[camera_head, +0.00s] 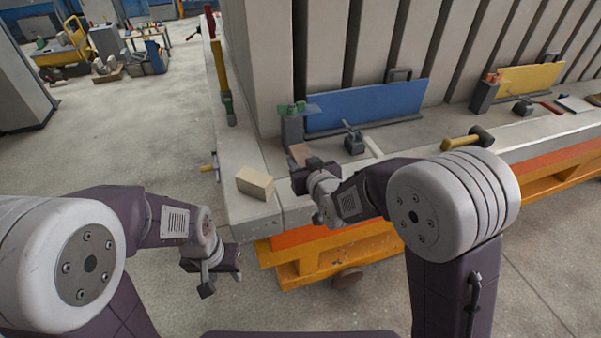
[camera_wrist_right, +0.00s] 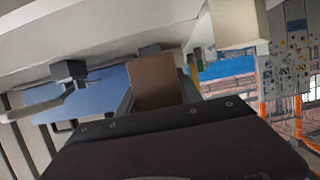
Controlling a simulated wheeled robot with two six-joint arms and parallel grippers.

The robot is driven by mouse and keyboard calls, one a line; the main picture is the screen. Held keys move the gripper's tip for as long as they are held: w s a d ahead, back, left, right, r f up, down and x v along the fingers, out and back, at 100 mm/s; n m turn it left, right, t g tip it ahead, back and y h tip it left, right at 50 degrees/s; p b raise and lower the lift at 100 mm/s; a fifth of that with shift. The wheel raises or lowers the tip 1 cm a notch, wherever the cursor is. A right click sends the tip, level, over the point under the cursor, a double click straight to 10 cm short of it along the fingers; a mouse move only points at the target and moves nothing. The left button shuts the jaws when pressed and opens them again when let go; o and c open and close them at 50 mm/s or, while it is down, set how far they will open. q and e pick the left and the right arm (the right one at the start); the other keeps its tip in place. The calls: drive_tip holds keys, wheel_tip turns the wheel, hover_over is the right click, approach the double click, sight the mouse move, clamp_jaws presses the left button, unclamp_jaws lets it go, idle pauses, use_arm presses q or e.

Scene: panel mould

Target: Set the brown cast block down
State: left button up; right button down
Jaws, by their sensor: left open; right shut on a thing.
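The brown cast block (camera_head: 299,153) is between the fingers of my right gripper (camera_head: 304,164), over the front ledge of the mould. In the right wrist view the block (camera_wrist_right: 157,82) stands out beyond the dark gripper body, between the jaws. I cannot tell whether its underside touches the ledge. My left gripper (camera_head: 218,268) is open and empty, low over the floor in front of the ledge's left end.
A cream block (camera_head: 255,183) sits on the ledge (camera_head: 245,210) left of my right gripper. A green-topped clamp post (camera_head: 291,125), blue plate (camera_head: 365,107) and dark clamp (camera_head: 354,141) stand close behind. A mallet (camera_head: 467,139) lies right.

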drive_tip(key=shift+x, duration=1.1)
wheel_tip(320, 180, down, 4)
drive_tip(key=shift+f+b, duration=0.2)
drive_tip(key=shift+b, duration=0.45)
drive_tip(key=shift+s+r, duration=0.1)
drive_tip(key=shift+s, duration=0.05)
drive_tip(key=c, duration=1.2)
unclamp_jaws()
drive_tip(key=shift+f, duration=0.3)
drive_tip(key=shift+c, duration=0.2)
drive_tip(key=o, duration=0.4)
drive_tip(key=shift+r, duration=0.1)
